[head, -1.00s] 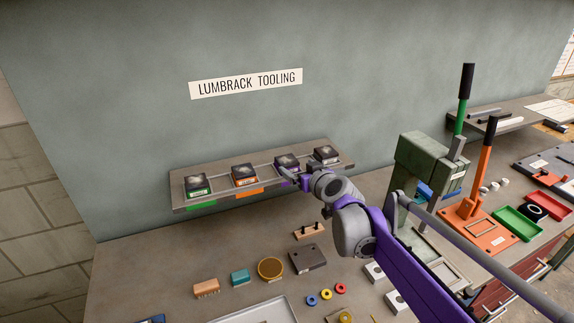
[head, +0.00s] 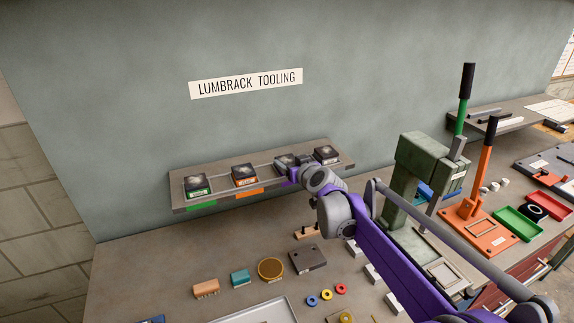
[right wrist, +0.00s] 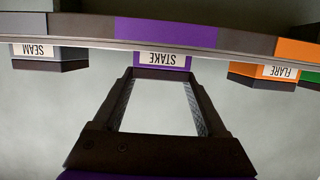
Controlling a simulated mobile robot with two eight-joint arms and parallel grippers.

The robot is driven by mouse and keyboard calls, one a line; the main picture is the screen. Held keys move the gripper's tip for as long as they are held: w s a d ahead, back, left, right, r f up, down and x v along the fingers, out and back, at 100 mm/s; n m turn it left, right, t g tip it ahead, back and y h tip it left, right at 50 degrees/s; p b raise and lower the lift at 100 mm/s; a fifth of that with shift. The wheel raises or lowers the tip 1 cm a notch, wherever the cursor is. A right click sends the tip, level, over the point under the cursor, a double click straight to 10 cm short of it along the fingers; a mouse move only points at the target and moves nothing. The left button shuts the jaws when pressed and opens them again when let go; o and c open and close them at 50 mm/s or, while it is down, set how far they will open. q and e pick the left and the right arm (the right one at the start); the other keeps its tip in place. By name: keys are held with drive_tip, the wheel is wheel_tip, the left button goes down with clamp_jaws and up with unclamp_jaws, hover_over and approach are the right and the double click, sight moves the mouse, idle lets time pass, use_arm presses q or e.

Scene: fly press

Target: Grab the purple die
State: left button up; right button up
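The purple die (right wrist: 162,62), labelled STAKE, sits on the wall shelf (head: 222,192) behind a purple strip on the shelf edge. In the head view the die (head: 284,161) is partly hidden by my right gripper (head: 292,166). In the right wrist view my right gripper (right wrist: 163,80) is open, with its two fingers apart and the die centred at the fingertips. Whether the fingers touch it I cannot tell. My left gripper is not in view.
The orange-marked FLARE die (head: 244,174) and the grey SEAM die (head: 326,154) flank the purple one. A green-marked die (head: 196,184) is at the shelf's left end. A green press (head: 418,165) stands to the right; small tools lie on the bench below.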

clamp_jaws()
